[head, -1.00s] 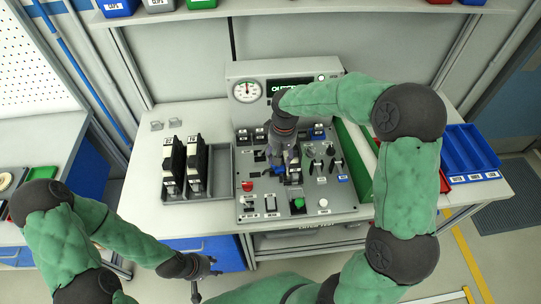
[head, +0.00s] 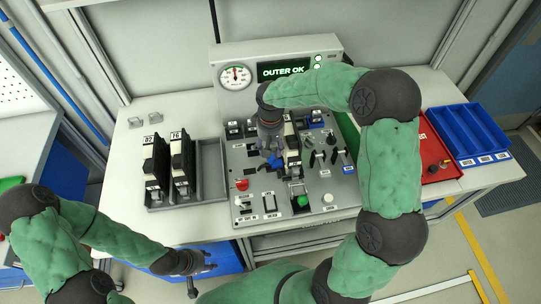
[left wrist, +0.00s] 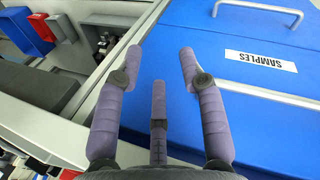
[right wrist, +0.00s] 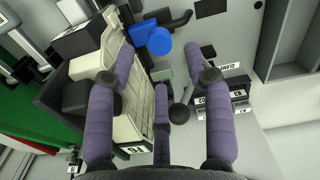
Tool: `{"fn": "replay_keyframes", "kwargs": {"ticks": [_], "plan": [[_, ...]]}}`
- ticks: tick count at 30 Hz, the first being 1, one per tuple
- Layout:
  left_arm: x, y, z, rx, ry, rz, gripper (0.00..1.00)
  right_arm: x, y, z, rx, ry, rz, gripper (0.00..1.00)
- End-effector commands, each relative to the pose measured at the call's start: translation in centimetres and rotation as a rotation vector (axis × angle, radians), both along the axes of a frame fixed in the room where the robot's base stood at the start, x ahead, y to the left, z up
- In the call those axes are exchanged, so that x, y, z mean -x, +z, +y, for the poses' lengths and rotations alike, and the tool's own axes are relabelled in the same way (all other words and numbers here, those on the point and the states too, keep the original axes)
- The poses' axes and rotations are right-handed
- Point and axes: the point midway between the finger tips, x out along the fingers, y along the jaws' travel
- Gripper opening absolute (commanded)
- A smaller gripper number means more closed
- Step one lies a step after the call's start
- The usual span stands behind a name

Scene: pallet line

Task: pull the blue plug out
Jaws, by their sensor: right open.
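The blue plug (head: 272,161) is on the grey control panel (head: 242,205), low beside a white-and-black module (head: 293,152). In the right wrist view the blue plug (right wrist: 152,38) shows as a round blue end with black parts beside it, beyond my fingertips. My right gripper (head: 271,146) points down above the plug, open; its fingers look apart from it. In the right wrist view the module's pale side (right wrist: 130,110) lies close behind the left finger; I cannot tell if they touch. My left gripper (head: 207,264) is open and empty in front of the bench, over a blue drawer front (left wrist: 250,90).
Black modules (head: 182,160) stand in a grey tray (head: 213,172) left of the panel. A gauge box (head: 290,50) behind reads OUTER OK. Switches and a red button (head: 241,184) crowd the panel.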

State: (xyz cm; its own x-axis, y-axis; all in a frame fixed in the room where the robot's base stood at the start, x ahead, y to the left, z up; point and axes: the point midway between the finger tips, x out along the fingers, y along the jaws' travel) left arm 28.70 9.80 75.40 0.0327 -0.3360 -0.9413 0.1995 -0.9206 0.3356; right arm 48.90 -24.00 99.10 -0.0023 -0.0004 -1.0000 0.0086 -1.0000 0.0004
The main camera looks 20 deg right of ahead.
Motion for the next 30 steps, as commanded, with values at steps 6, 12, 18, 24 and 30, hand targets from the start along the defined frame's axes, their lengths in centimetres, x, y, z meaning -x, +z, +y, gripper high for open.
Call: {"fn": "replay_keyframes", "kwargs": {"ticks": [6,12,18,24,30], "plan": [[0.0,-0.7,0.0,0.000,0.000,0.000,0.40,0.0,-3.4,0.0,0.000,0.000,0.001,0.52],[0.0,-0.9,0.0,0.000,0.000,0.000,0.40,0.0,-4.7,0.0,0.000,-0.001,-0.001,0.52],[0.0,-0.9,0.0,0.000,0.000,0.000,0.40,0.0,-4.9,0.0,-0.001,-0.001,-0.001,0.52],[0.0,-0.9,0.0,0.000,0.000,0.000,0.40,0.0,-4.9,0.0,0.000,-0.001,-0.001,0.27],[0.0,-0.9,0.0,0.000,0.000,0.000,0.40,0.0,-4.8,0.0,-0.001,-0.001,-0.002,0.00]]}}
